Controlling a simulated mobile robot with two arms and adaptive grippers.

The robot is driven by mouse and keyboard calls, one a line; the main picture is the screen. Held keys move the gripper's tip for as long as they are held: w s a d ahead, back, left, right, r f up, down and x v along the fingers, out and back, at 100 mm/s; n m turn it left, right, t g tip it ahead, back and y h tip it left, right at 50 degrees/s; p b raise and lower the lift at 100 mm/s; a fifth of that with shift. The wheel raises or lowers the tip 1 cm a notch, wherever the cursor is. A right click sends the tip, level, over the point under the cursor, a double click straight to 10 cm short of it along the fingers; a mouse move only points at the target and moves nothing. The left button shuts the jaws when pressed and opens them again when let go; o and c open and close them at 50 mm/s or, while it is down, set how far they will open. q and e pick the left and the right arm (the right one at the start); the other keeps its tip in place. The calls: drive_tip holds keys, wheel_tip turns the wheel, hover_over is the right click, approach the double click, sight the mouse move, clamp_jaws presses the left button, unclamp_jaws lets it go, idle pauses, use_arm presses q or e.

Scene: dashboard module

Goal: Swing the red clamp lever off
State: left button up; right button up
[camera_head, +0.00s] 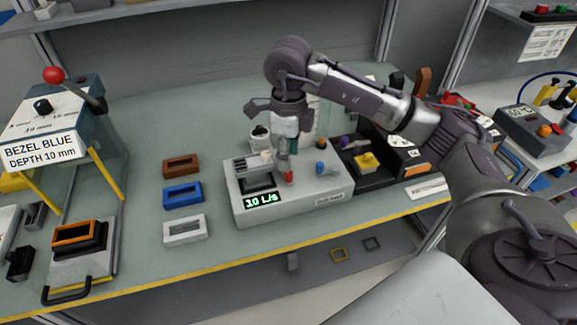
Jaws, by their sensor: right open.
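A small red piece (288,178), which looks like the tip of the clamp lever, shows on top of the grey test box (305,209) with a green "10 L/s" display. My right gripper (286,158) points down just above it, with its jaws open. The gripper hides most of the lever, and I cannot tell whether the fingers touch it. A dark part sits in the clamp area (257,180) to the left of the gripper. My left gripper is not in view.
Brown, blue and white bezels (184,228) lie in a column left of the box. A press (50,125) with a red-knobbed lever stands at the far left. A dark tray (377,178) with a yellow block adjoins the box on the right. The bench behind the bezels is clear.

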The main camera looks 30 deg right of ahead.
wheel_tip(320, 180, up, 6)
drive_tip(key=shift+r, duration=0.15)
idle(0.6)
